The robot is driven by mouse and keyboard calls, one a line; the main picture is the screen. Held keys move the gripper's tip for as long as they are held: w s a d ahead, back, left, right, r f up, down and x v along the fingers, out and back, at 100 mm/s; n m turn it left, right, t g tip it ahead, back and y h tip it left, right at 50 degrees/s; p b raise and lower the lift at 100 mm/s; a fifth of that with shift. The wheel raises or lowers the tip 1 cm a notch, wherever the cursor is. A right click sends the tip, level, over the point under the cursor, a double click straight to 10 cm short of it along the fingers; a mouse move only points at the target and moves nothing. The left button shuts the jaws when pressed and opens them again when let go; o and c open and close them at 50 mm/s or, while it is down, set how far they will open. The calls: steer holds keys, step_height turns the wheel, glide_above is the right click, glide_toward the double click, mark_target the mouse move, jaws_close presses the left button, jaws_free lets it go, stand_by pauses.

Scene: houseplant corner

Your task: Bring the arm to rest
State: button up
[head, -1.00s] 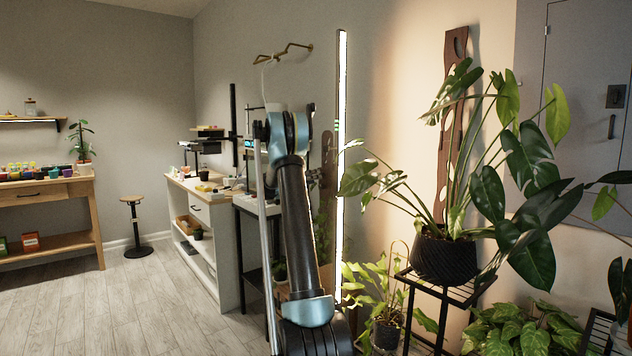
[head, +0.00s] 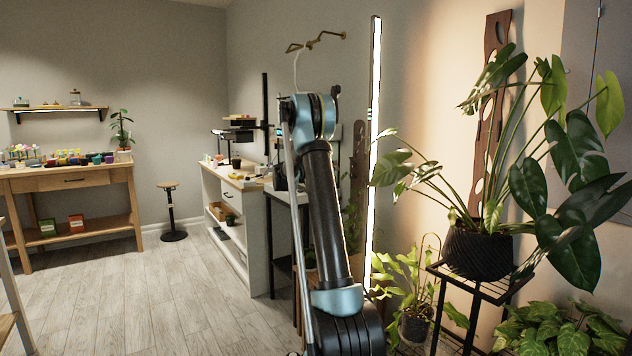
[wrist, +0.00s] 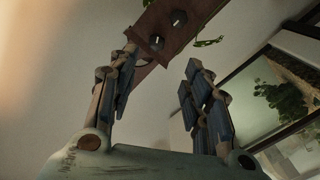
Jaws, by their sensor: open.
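My arm (head: 325,210) stands raised in the middle of the head view, its dark link leaning slightly and a blue-grey joint at the top. My gripper is not clearly visible in the head view. In the wrist view my gripper (wrist: 160,92) shows two separated fingers with a wide empty gap between them. It is open and holds nothing. Behind the fingers are the wall and a brown wooden board with holes (wrist: 178,28), which do not appear to touch it.
A potted monstera (head: 478,250) stands on a black metal stand (head: 478,288) to the right of my arm. A lit vertical lamp (head: 374,150) is just right of the arm. A white cabinet (head: 235,220) is behind. Open floor (head: 150,300) lies to the left.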

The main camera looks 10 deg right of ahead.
steer(key=s+a+f+n+g+y, duration=0.15)
steer(key=s+y, duration=0.25)
steer(key=s, duration=1.2)
steer(key=s+a+f+n+g+y, duration=0.1)
steer(key=s+a+f+n+y, duration=0.2)
steer(key=s, duration=1.4)
steer(key=s+a+f+n+y, duration=0.1)
steer(key=s+a+f+y, duration=0.2)
steer(key=s, duration=0.7)
steer(key=s+a+f+n+g+y, duration=0.1)
steer(key=s+a+f+y, duration=0.2)
steer(key=s+a+f, duration=0.4)
steer(key=s+a+f+n+y, duration=0.1)
steer(key=s+a+f+y, duration=0.3)
steer(key=s+f, duration=0.5)
steer(key=s+a, duration=0.1)
steer(key=s, duration=0.4)
steer(key=shift+a+f+n, duration=0.25)
steer(key=shift+f+n, duration=0.1)
steer(key=shift+f, duration=0.05)
steer(key=shift+g, duration=0.25)
steer(key=shift+w+f, duration=0.2)
steer(key=shift+w, duration=0.3)
